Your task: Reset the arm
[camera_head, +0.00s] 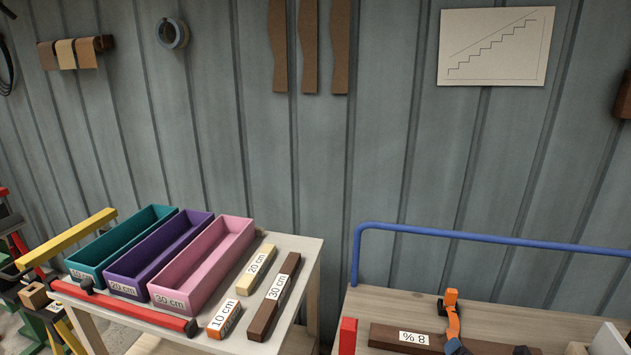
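Neither of my grippers can be made out in the head view, and no arm of mine is clearly visible. An orange piece with dark parts (452,314) stands at the brown board on the right bench; I cannot tell what it is. The brown board (385,335) lies on the bench with an "8 %" label that reads upside down.
Teal (152,218), purple (197,228) and pink (240,236) trays stand on a left table (308,246). Labelled 10 cm (224,318), 20 cm (257,269) and 30 cm (276,296) blocks lie beside them. A blue rail (480,237) edges the right bench (375,302).

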